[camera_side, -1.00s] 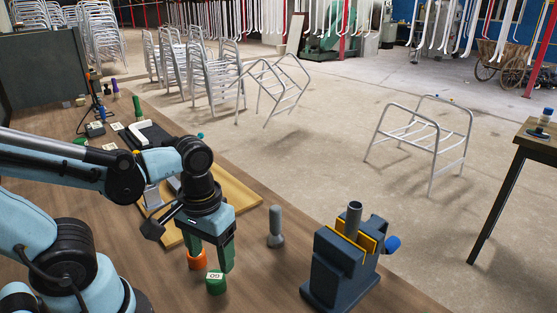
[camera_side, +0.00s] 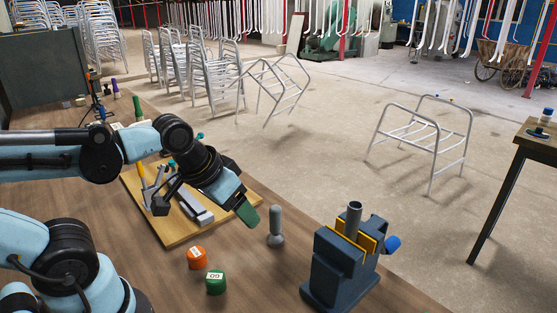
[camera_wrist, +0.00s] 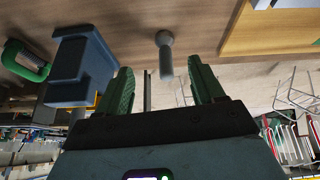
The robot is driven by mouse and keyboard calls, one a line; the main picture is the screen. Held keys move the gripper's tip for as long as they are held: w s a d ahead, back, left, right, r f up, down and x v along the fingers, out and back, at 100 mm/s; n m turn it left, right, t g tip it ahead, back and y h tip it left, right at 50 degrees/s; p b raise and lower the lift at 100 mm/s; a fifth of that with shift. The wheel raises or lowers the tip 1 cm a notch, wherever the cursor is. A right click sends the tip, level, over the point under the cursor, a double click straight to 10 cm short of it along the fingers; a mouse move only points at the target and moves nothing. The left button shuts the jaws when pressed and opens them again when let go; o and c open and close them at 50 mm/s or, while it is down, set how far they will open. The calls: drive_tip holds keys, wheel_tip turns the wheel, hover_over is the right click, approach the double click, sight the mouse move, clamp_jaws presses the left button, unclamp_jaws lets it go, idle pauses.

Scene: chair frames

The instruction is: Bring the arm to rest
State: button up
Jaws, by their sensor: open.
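My gripper (camera_side: 246,212) is raised and tilted in the side view, its green fingers pointing down and right above the wooden table (camera_side: 140,240). In the wrist view the two green fingers of my gripper (camera_wrist: 163,82) stand apart with nothing between them. A grey peg-like piece (camera_side: 275,227) stands on the table just right of the fingers; this grey piece also shows beyond the fingertips in the wrist view (camera_wrist: 165,55).
A blue vise (camera_side: 335,270) with yellow jaws holds a grey tube (camera_side: 354,217) at the table's front right. A wooden board (camera_side: 175,238) with tools lies under my wrist. Several items stand toward the back left. The table between blocks and vise is mostly clear.

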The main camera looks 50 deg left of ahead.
drive_tip(key=shift+w+a+r+m+t, duration=0.15)
drive_tip(key=shift+w+r+m+t, duration=0.1)
drive_tip(key=shift+w+t, duration=0.25)
drive_tip(key=shift+w+a+r+m+t, duration=0.15)
drive_tip(key=shift+w+r+m+t, duration=0.1)
drive_tip(key=shift+w+t, duration=0.2)
idle(0.6)
